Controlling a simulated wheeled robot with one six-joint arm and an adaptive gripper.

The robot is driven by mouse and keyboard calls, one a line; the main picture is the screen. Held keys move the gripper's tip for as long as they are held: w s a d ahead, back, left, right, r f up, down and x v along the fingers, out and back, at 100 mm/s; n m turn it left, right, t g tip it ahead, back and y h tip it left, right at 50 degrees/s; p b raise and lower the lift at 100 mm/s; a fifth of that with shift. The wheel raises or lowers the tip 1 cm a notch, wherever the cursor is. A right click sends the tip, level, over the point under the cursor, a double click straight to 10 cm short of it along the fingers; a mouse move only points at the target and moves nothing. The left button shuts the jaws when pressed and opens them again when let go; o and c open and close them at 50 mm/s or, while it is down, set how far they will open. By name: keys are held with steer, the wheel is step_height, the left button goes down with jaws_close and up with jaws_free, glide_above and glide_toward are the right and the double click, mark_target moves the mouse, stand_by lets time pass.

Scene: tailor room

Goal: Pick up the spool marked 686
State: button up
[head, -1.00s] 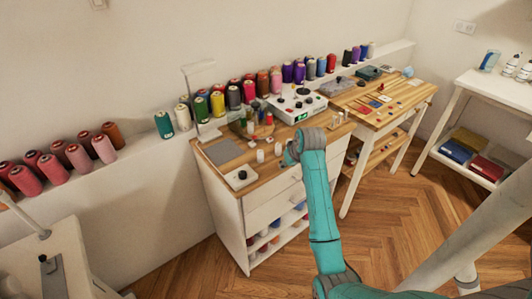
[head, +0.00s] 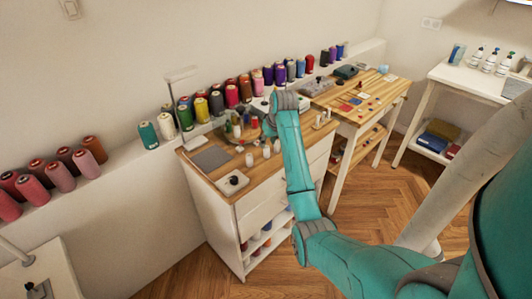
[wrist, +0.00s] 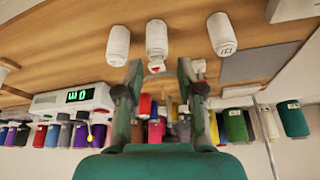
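Three white spools stand on the wooden worktop. In the head view they are a left spool (head: 249,160), a middle spool (head: 266,150) and a right spool (head: 277,146). The wrist view, which is upside down, shows three white spools (wrist: 118,42) (wrist: 157,40) (wrist: 222,33) hanging from the upper edge. One has dark marks on its end, too small to read, so I cannot tell which is 686. My gripper (wrist: 160,82) is open and empty, its fingers apart, short of the spools. In the head view my arm hides the gripper.
A white control box with a green display (wrist: 75,100) stands on the worktop (head: 215,178). Colored thread cones line the wall ledge behind. A second wooden table (head: 360,100) stands to the right.

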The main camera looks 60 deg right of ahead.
mark_target(267, 149)
steer(key=shift+s+x, duration=0.15)
steer(key=shift+x, duration=1.2)
steer(key=shift+s+x, duration=0.1)
steer(key=shift+x, duration=1.2)
steer(key=shift+f, duration=0.1)
steer(key=c, duration=0.6)
